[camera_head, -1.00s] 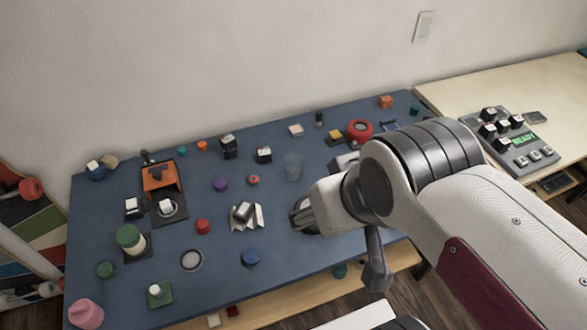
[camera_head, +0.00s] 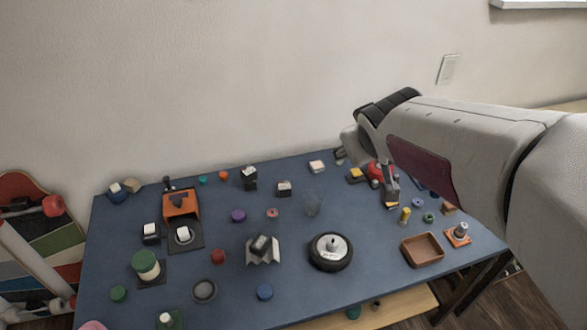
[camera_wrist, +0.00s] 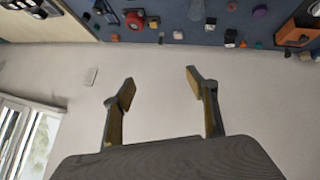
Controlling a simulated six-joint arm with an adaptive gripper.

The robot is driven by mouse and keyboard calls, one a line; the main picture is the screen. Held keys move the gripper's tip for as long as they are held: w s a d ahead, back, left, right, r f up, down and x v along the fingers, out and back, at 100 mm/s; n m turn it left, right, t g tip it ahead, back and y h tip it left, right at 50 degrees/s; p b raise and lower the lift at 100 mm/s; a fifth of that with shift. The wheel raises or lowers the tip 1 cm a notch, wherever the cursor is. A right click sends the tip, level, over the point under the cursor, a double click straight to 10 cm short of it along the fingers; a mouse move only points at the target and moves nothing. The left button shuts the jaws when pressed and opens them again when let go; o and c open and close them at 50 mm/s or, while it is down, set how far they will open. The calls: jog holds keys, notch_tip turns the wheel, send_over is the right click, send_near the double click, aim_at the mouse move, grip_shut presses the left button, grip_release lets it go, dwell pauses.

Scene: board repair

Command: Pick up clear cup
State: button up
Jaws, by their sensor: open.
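The clear cup (camera_head: 312,206) stands on the blue table top in the head view, right of the small pink ring and behind the black wheel. It is see-through and faint. It also shows at the top edge of the wrist view (camera_wrist: 196,10), partly cut off. My gripper (camera_wrist: 160,78) is open and empty in the wrist view, with its two fingers apart in front of the bare wall. The cup lies beyond the fingertips and is not between them. In the head view my arm is over the table's back right, and the fingers are mostly hidden there.
A black wheel (camera_head: 330,252) stands in front of the cup, and a metal bracket (camera_head: 262,250) is at front left. A black-and-white block (camera_head: 284,189) is close behind left. A brown tray (camera_head: 422,250) is at right. Many small parts are scattered around.

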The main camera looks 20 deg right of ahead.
jog(key=w+d+f+n+t+y, duration=0.1)
jog(key=w+d+f+n+y, duration=0.15)
jog(key=w+f, duration=0.5)
jog(key=w+d+f+n+t+y, duration=0.1)
jog(key=w+d+f+n+t, duration=0.25)
jog(key=w, duration=0.65)
jog(key=n+g+y, duration=0.2)
jog(key=g+y, duration=0.1)
jog(key=y, duration=0.7)
send_near(312, 204)
jog(key=w+f, duration=0.1)
jog(key=w, duration=0.2)
jog(key=w+f, duration=0.1)
jog(key=w, duration=0.1)
jog(key=shift+d+f, duration=0.3)
jog(key=shift+d, duration=0.05)
jog(key=shift+s+a+f+y, duration=0.15)
jog(key=shift+s+f+y, duration=0.15)
jog(key=shift+s, duration=0.15)
jog(key=shift+w+a, duration=0.1)
jog(key=shift+x, duration=1.15)
jog(key=shift+w, duration=0.1)
